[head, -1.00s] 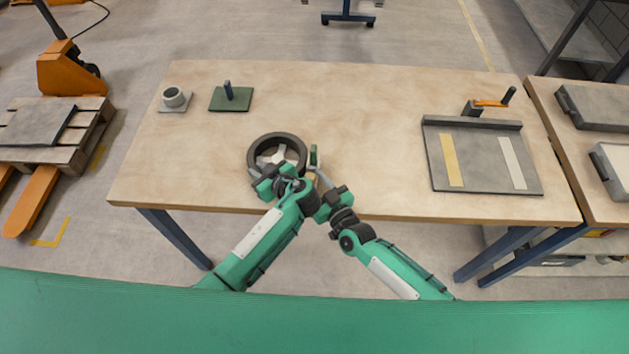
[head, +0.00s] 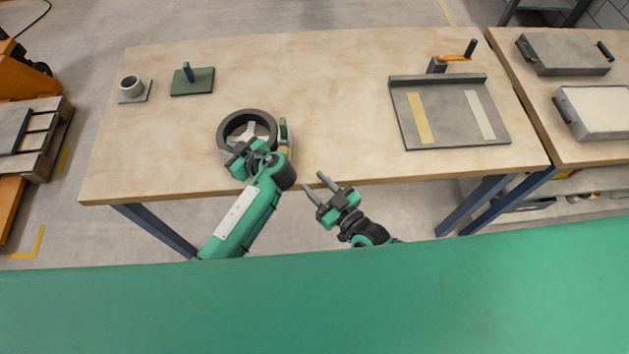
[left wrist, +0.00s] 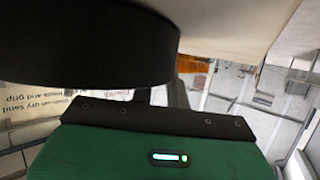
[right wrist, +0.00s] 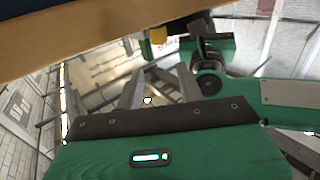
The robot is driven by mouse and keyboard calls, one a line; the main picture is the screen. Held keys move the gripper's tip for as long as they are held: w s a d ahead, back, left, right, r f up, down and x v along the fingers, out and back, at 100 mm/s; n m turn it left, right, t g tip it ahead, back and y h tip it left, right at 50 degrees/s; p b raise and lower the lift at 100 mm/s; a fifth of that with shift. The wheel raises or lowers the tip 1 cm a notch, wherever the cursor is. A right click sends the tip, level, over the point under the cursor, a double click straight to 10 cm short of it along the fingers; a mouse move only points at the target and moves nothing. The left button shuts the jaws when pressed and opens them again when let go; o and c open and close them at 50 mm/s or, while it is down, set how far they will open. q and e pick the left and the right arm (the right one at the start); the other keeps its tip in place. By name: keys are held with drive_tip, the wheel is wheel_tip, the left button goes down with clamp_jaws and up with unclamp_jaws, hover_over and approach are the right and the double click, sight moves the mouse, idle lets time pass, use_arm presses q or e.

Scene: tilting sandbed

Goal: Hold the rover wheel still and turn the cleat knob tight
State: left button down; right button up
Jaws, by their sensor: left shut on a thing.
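The dark-rimmed rover wheel (head: 247,115) with pale spokes sits near the front edge of the table, left of its middle. My left gripper (head: 246,149) is shut on the wheel's near side. The black tyre fills the upper left of the left wrist view (left wrist: 85,45). A small upright green piece (head: 283,128) stands at the wheel's right side. A small yellowish part (head: 285,152), possibly the cleat knob, shows below it, partly hidden by my left arm. My right gripper (head: 314,181) is open and empty, off the table's front edge, apart from the wheel.
A grey cup on a plate (head: 132,87) and a green pad with a blue post (head: 192,81) stand at the back left. A grey tray (head: 450,138) with two strips and an orange-armed crank (head: 455,57) is at the right. The table middle (head: 335,105) is clear.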

drive_tip(key=w+a+r+n+g, duration=0.2)
drive_tip(key=w+r+n, duration=0.3)
drive_tip(key=w, duration=0.5)
drive_tip(key=w+a+r+n+g, duration=0.25)
drive_tip(key=w+r+n, duration=0.25)
drive_tip(key=w, duration=0.4)
drive_tip(key=n+g+h, duration=1)
drive_tip(key=n+h, duration=0.1)
drive_tip(key=n, duration=0.2)
approach(283, 150)
wheel_tip(283, 150, down, 9)
drive_tip(key=shift+w+d+r, duration=0.1)
drive_tip(key=shift+r, duration=0.05)
